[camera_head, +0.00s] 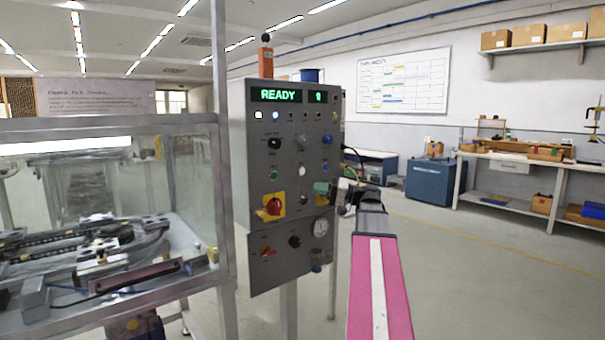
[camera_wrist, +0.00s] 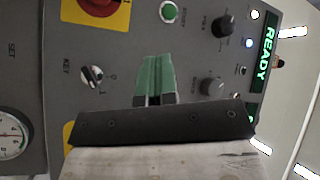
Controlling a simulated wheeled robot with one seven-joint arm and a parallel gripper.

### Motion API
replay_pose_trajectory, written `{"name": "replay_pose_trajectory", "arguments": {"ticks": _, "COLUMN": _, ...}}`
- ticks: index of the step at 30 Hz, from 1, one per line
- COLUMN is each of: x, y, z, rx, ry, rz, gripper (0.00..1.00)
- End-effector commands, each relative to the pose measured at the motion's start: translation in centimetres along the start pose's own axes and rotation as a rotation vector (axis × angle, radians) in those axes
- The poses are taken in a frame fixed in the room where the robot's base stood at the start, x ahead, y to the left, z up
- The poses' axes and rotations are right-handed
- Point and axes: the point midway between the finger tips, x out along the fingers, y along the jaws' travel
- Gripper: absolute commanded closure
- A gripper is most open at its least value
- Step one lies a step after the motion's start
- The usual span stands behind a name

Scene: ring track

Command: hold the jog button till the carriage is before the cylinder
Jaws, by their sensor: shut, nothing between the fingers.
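The grey control panel (camera_head: 290,150) stands right of a glazed enclosure, its display reading READY. It carries several buttons, including a white one (camera_head: 302,171), a blue one (camera_head: 327,167) and a green one (camera_wrist: 169,12). Their labels are too small to read, so I cannot tell which is the jog button. My gripper (camera_head: 320,187), with green fingertips, is in front of the panel's right side. Dark track parts (camera_head: 90,240) lie inside the enclosure; carriage and cylinder cannot be told apart.
A metal post (camera_head: 222,150) stands between panel and enclosure. A blue cabinet (camera_head: 429,181) and workbench (camera_head: 530,157) stand behind; the floor at right is clear.

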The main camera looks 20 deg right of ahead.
Motion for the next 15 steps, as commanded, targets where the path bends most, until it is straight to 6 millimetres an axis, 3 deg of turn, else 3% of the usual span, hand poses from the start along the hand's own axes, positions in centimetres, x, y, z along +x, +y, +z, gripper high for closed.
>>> {"name": "replay_pose_trajectory", "arguments": {"ticks": 3, "x": -1.3, "y": -2.3, "z": -1.4, "rx": -0.039, "ry": 0.025, "rz": -0.058, "gripper": 1.0}}
{"name": "replay_pose_trajectory", "arguments": {"ticks": 6, "x": -1.8, "y": -3.1, "z": -1.8, "rx": -0.053, "ry": 0.034, "rz": -0.081, "gripper": 1.0}}
{"name": "replay_pose_trajectory", "arguments": {"ticks": 15, "x": -1.8, "y": -3.3, "z": -1.9, "rx": -0.055, "ry": 0.035, "rz": -0.086, "gripper": 1.0}}
